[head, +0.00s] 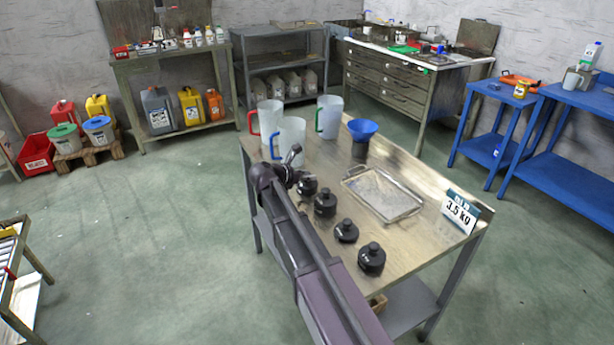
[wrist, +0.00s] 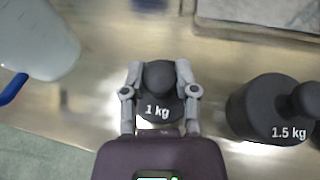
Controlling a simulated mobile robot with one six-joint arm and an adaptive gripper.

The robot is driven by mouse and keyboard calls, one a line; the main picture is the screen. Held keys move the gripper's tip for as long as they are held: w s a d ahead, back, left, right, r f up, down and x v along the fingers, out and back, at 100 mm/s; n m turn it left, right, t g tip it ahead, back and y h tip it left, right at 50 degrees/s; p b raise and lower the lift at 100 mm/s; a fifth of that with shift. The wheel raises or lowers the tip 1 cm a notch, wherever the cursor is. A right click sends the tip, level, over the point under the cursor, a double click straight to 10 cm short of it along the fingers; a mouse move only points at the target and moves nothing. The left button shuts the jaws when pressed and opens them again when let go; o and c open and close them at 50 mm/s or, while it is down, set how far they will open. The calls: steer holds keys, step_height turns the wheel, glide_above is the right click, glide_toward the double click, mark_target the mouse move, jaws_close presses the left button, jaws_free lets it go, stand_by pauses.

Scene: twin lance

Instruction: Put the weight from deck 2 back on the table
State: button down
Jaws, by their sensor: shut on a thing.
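A black weight marked 1 kg (wrist: 160,106) is between the fingers of my gripper (wrist: 160,88) in the wrist view. My gripper is shut on its knob, above or on the metal tabletop; I cannot tell if its base touches. In the head view my gripper (head: 292,168) is over the table's left side, beside a black weight (head: 307,186). A larger weight marked 1.5 kg (wrist: 272,112) stands to the right in the wrist view. The table (head: 415,168) carries several black weights in a row. No deck label is readable.
A metal tray (head: 383,194) lies right of the weights. Behind are frosted jugs (head: 290,138) and a blue funnel (head: 362,129). A sign reading 3.5 kg (head: 461,212) stands at the right edge. A jug (wrist: 38,40) is close on the left in the wrist view.

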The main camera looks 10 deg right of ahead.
steer(key=shift+c, duration=1.9)
jaws_free()
steer(key=shift+s+a+r, duration=0.2)
steer(key=shift+a+r, duration=0.05)
steer(key=shift+r, duration=0.05)
steer(key=p+v, duration=0.5)
steer(key=v, duration=0.6)
steer(key=shift+a, duration=0.15)
steer(key=shift+s, duration=0.1)
